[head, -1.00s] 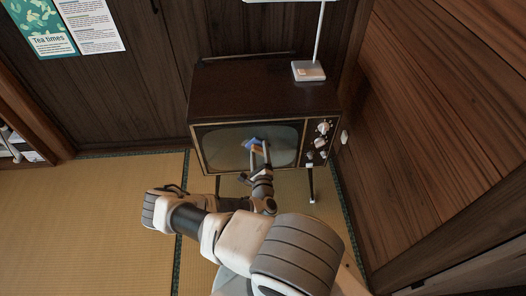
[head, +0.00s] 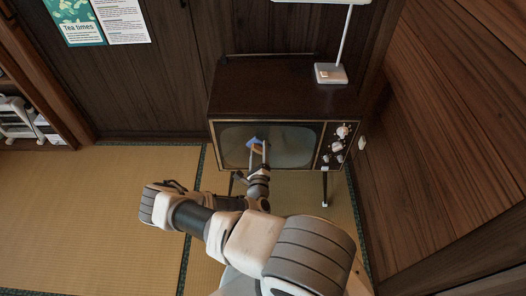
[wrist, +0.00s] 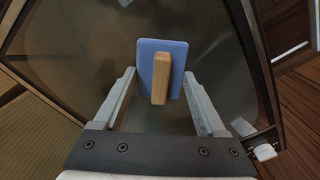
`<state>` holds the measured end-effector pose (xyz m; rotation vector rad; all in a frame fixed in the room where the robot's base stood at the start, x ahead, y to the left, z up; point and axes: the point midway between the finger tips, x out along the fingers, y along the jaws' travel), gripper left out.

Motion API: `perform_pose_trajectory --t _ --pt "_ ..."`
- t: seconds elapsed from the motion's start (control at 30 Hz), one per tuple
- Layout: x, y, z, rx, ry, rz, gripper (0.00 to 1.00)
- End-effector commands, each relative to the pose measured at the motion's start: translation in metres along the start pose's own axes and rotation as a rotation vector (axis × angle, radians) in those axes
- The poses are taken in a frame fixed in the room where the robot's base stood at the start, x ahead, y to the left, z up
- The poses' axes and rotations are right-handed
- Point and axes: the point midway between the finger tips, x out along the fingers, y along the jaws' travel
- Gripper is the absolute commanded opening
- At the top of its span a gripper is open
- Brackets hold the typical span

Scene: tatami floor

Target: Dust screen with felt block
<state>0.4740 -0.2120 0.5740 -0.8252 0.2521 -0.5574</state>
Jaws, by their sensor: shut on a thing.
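The television screen (head: 294,142) is dark, grey and curved, set in a wooden cabinet; it also fills much of the wrist view (wrist: 75,60). The felt block (head: 254,141) has a blue pad and a tan handle. In the wrist view the felt block (wrist: 147,58) stands between my fingertips, handle towards the camera, pad towards the screen. My gripper (head: 259,153) is shut on the block, its fingers well apart, in front of the screen left of its middle. Whether the pad touches the glass I cannot tell. The pad's far face is hidden.
A white lamp (head: 331,74) stands on the right of the cabinet top (head: 270,85). Knobs (head: 341,132) sit right of the screen. A wooden wall (head: 450,120) is close on the right. The tatami floor (head: 90,210) is clear on the left.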

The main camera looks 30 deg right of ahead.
Motion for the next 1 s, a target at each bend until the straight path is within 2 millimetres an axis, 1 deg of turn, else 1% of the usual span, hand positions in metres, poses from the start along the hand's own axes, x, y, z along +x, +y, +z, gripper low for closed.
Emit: perform_pose_trajectory --t 0.33,0.63,1.0 --pt "0.003 0.018 0.020 0.004 -0.002 0.000 0.22" --pt "0.004 0.026 0.032 0.004 -0.006 0.001 0.22" --pt "0.002 0.045 0.054 0.005 -0.008 0.001 0.22"
